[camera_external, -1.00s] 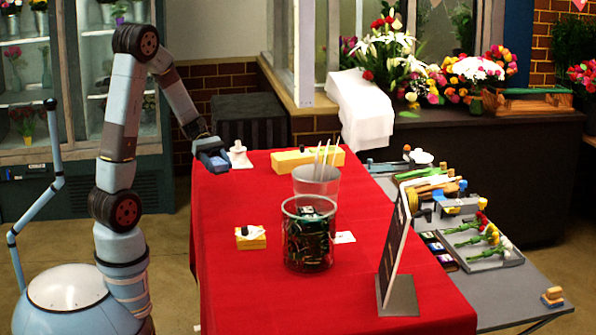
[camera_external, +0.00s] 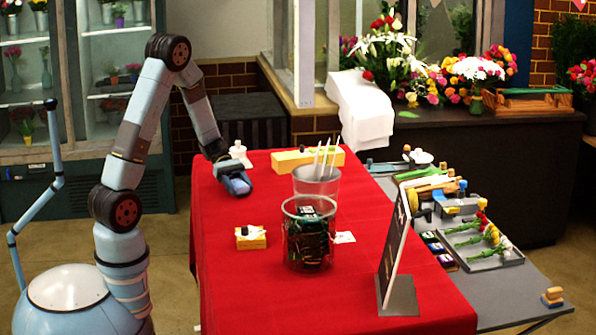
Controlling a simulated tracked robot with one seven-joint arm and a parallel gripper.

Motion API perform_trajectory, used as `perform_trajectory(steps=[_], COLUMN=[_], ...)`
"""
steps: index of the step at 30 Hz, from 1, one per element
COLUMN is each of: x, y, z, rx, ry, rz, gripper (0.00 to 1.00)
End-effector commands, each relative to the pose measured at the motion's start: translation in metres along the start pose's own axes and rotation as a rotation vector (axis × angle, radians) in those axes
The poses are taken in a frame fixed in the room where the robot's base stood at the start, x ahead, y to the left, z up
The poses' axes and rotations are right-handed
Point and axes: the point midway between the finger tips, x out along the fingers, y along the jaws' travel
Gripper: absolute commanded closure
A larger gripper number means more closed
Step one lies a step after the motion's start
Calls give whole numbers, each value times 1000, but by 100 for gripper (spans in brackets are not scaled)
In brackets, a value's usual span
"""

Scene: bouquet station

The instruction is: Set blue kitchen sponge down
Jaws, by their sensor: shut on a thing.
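My gripper (camera_external: 235,183) is over the back left part of the red-covered table (camera_external: 215,260). It is shut on the blue kitchen sponge (camera_external: 238,187), which shows as a small blue patch at the fingers. The sponge is close to the cloth; I cannot tell whether it touches it. Most of the sponge is hidden by the gripper.
A white bottle-like object (camera_external: 240,155) stands just behind my gripper. A long yellow block (camera_external: 290,160) lies at the back, and a small yellow box (camera_external: 251,237) in front. A glass jar (camera_external: 308,235) and a clear cup (camera_external: 316,184) stand to the right. Cloth between them is clear.

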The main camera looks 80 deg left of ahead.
Motion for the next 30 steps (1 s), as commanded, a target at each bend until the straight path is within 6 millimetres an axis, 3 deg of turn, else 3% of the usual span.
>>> perform_trajectory(steps=[12, 13, 18, 21, 30], x=[3, 4, 3, 3, 2], y=[0, 0, 0, 0, 0], z=[-8, -9, -8, -8, -6], rx=[-1, 0, 0, 0, 1], ry=[1, 1, 1, 1, 1], rz=[0, 0, 0, 0, 0], gripper=[72, 43, 26, 18, 18])
